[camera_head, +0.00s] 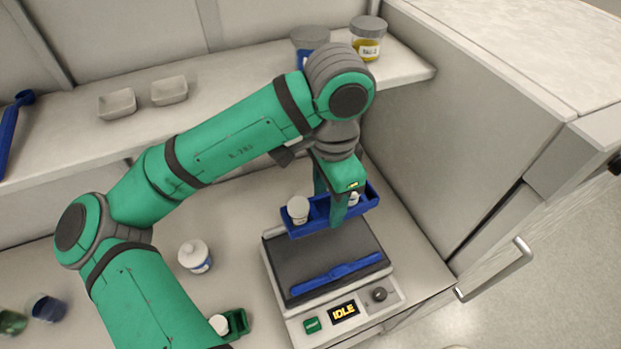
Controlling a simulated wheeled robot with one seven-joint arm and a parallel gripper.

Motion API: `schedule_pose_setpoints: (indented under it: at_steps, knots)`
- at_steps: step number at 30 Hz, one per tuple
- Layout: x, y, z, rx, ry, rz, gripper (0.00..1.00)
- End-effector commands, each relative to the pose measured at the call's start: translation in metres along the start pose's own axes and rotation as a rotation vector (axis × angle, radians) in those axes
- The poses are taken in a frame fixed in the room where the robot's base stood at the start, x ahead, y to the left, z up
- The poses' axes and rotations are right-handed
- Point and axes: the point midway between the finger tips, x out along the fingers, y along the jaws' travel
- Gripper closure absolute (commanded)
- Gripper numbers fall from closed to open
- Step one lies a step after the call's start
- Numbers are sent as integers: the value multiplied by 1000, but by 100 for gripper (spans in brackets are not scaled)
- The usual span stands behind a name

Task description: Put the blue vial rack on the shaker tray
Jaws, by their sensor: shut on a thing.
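The blue vial rack (318,218) is in my gripper (338,208), which is shut on it near its middle. A white-capped vial (298,209) stands in its left part, and another white vial (353,198) shows partly behind my gripper. The rack is over the rear part of the shaker tray (290,262), a dark flat plate; I cannot tell whether it touches the plate. A blue bar (336,277) lies across the tray's front part. The shaker's display (344,311) reads IDLE.
A white bottle (195,256) stands on the bench left of the shaker. A small green holder (236,323) with a white-capped vial is at the front. Jars (368,38) and shallow trays (117,104) sit on the shelf behind. A tall grey wall (440,150) bounds the right side.

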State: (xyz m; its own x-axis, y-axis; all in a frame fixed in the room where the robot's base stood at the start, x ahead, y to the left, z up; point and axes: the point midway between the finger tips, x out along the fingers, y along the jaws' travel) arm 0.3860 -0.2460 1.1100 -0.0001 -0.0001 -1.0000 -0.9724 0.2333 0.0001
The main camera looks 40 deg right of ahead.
Motion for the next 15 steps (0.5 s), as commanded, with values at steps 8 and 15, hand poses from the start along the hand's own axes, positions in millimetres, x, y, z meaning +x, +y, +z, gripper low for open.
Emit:
schedule_pose_setpoints:
  at_steps: [8, 15]
  knots:
    - [10, 0, 0, 0, -1, 2, 79]
    - [35, 0, 0, 0, 0, 1, 79]
